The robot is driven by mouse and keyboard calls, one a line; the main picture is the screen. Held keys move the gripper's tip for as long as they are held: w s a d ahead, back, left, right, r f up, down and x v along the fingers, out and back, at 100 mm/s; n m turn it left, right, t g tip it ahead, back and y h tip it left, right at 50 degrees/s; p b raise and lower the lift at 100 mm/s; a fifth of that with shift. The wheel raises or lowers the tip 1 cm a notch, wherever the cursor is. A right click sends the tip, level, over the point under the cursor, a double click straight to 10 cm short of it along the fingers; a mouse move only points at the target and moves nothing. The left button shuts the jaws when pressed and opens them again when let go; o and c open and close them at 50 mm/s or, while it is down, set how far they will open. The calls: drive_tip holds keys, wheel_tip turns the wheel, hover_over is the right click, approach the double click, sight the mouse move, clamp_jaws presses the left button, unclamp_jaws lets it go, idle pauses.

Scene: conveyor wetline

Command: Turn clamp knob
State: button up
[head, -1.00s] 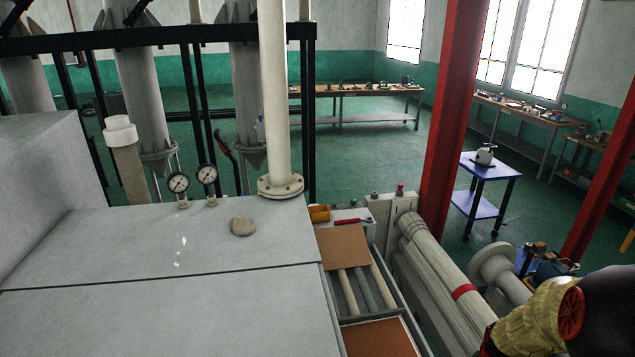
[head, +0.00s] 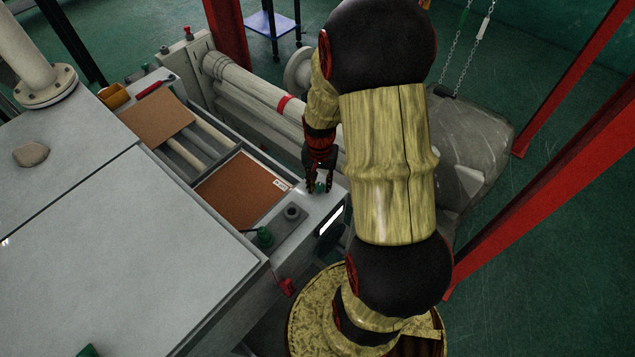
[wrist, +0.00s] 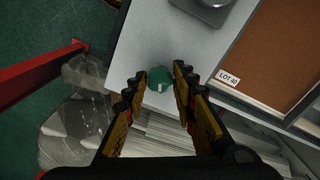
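A small green knob (wrist: 160,78) with a pale mark stands on the light grey top of the machine's end. In the wrist view it lies between the fingertips of my gripper (wrist: 159,77). The fingers are apart, one on each side of the knob, with a narrow gap visible on both sides. I cannot tell how far down they reach. In the head view my gripper (head: 319,187) points down at the machine's near right corner, and the knob (head: 320,188) is partly hidden between its fingers. Another green knob (head: 264,237) stands to the left.
A grey plate (head: 283,236) carries a dark round fitting (head: 292,212). A brown board (head: 240,190) lies in a tray beside a "LOT 40" label (wrist: 229,78). Rollers (head: 200,145) lie beyond. A red post (head: 540,190) and a hanging grey bulk (head: 470,140) stand to the right.

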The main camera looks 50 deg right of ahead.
drive_tip(key=c, duration=0.5)
drive_tip(key=shift+o, duration=0.2)
drive_tip(key=shift+m, duration=1.7)
drive_tip(key=shift+m, duration=0.5)
drive_tip(key=o, duration=0.8)
drive_tip(key=shift+r, duration=0.1)
drive_tip(key=shift+r+p, duration=2.1)
drive_tip(key=shift+r, duration=0.85)
